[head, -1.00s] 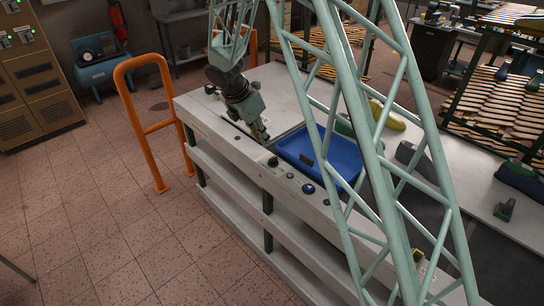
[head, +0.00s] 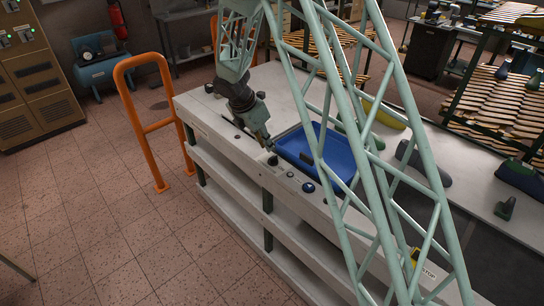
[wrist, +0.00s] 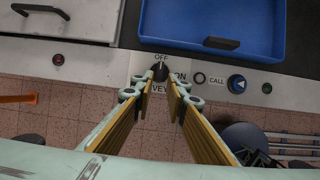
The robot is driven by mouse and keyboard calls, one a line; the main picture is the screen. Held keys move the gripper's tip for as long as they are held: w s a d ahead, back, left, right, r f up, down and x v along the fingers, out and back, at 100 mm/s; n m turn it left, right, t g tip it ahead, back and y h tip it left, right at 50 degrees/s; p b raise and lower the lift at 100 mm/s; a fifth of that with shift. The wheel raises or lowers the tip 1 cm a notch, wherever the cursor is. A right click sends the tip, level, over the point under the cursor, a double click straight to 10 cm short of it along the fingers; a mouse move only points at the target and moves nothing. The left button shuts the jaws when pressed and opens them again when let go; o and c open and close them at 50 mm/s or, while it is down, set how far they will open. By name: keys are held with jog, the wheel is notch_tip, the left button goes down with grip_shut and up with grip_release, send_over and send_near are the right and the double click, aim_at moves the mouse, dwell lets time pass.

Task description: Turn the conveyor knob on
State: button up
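The conveyor knob (wrist: 160,72) is a small black dial on the light panel strip, with OFF printed above it and ON to its right. Its pale mark seems to point up toward OFF. In the head view the knob (head: 272,160) sits on the bench's front edge. My gripper (wrist: 161,82) is open, with its two fingers either side of the knob's near edge in the wrist view. Whether they touch it I cannot tell. In the head view my gripper (head: 268,146) is right above the knob. The fingers partly hide the lettering below it.
A blue tray (wrist: 268,50) lies just behind the panel. A blue button (wrist: 237,84) marked CALL is right of the knob, and a small red button (wrist: 59,59) is left. An orange rail (head: 127,100) stands left of the bench.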

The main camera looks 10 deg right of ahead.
aim_at(273, 157)
jog(key=shift+b+x, duration=0.3)
jog(key=shift+x, duration=4.05)
jog(key=shift+c, duration=0.2)
grip_shut()
